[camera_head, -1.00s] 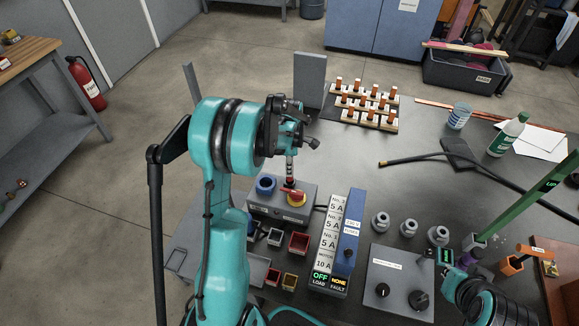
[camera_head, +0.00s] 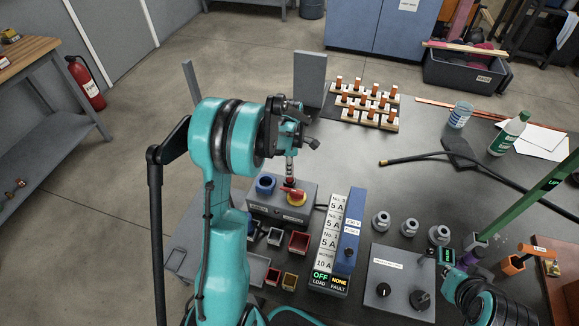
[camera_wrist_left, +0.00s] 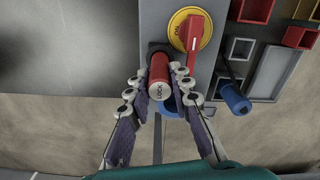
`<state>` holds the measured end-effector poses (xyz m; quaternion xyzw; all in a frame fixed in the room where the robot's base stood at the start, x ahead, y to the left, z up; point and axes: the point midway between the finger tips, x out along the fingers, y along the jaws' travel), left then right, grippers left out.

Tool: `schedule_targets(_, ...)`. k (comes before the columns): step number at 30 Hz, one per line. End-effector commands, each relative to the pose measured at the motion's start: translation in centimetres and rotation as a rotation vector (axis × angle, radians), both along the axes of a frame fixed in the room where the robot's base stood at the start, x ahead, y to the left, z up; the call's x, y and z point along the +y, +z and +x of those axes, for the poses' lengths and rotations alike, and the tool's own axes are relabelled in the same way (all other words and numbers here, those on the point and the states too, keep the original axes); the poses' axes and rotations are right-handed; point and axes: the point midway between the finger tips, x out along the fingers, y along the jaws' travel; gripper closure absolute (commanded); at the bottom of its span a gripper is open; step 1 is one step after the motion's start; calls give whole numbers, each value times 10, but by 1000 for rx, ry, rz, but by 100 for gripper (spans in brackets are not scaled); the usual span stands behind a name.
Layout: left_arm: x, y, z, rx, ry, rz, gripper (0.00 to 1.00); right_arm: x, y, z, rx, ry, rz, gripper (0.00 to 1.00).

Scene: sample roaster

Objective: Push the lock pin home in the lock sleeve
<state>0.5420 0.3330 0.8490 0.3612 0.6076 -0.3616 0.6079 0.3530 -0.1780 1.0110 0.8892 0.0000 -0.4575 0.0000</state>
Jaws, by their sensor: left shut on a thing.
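The lock pin is a red cylinder marked LOCK (camera_wrist_left: 159,78) in the left wrist view. It lies between the two fingers of my left gripper (camera_wrist_left: 160,88), which is shut on it. In the head view my left gripper (camera_head: 290,153) points down over the grey switch box (camera_head: 255,208), and the red pin (camera_head: 289,181) shows just under its fingertips. A dark collar (camera_wrist_left: 157,48), seemingly the lock sleeve, shows at the pin's far end beside the yellow and red rotary switch (camera_wrist_left: 190,32). How deep the pin sits is hidden. My right gripper (camera_head: 452,268) is at lower right, its fingers unclear.
A blue round socket (camera_head: 265,184) stands on the box left of the pin. Small red bins (camera_head: 299,242) and a labelled fuse panel (camera_head: 333,232) are in front and to the right. A grey upright plate (camera_head: 309,78) stands behind. The table's middle right has a black hose (camera_head: 440,155).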

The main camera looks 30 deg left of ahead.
Motion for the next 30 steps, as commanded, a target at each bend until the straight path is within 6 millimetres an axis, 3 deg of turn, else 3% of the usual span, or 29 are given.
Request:
schedule_targets(28, 0, -30, 0, 0, 0, 0, 100, 0, -24, 0, 0, 0, 0, 100)
schedule_targets(29, 0, -29, 0, 0, 0, 0, 71, 0, -23, 0, 0, 0, 0, 100)
schedule_targets(30, 0, -28, 0, 0, 0, 0, 61, 0, -23, 0, 0, 0, 0, 100)
